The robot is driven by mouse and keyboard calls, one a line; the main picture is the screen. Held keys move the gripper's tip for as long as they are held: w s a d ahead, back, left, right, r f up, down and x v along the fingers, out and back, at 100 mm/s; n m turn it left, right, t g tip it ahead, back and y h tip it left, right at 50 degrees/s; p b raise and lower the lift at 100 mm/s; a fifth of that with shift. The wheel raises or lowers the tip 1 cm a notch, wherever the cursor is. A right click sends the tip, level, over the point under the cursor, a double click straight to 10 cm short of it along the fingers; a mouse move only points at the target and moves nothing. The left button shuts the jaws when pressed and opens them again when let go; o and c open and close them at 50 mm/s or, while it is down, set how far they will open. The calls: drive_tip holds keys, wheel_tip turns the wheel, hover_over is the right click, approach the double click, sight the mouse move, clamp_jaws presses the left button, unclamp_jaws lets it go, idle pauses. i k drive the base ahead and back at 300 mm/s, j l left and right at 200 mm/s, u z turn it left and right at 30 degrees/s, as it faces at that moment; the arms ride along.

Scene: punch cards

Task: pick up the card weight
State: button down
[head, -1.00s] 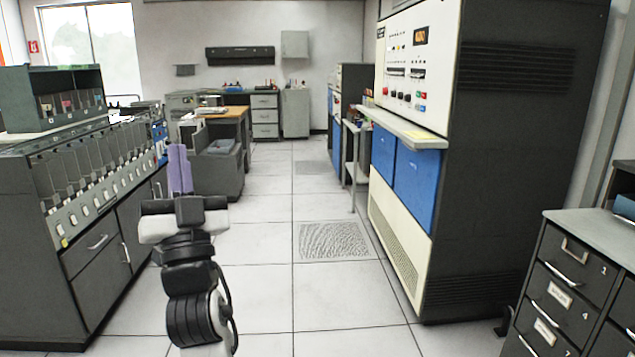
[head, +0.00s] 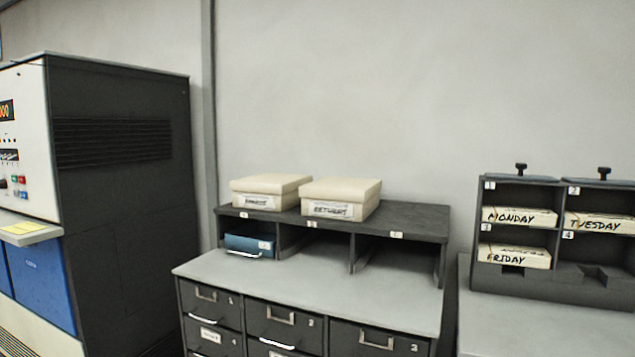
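Two dark flat pieces with upright black knobs lie on top of the card rack (head: 478,225) at the right; one knobbed piece (head: 520,174) is over the left column and the other (head: 603,178) over the right column. They look like card weights, but I cannot tell for certain. My gripper is not in this view.
The rack's slots hold card decks labelled MONDAY (head: 519,217), TUESDAY (head: 600,223) and FRIDAY (head: 519,257). A drawer cabinet (head: 300,290) carries a shelf with two cream boxes (head: 340,199) and a blue binder (head: 250,245). A tall dark machine (head: 125,200) stands left.

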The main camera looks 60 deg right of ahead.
sight(521, 167)
drive_tip(key=z, duration=2.25)
drive_tip(key=i+z, duration=0.15)
drive_tip(key=z, duration=0.45)
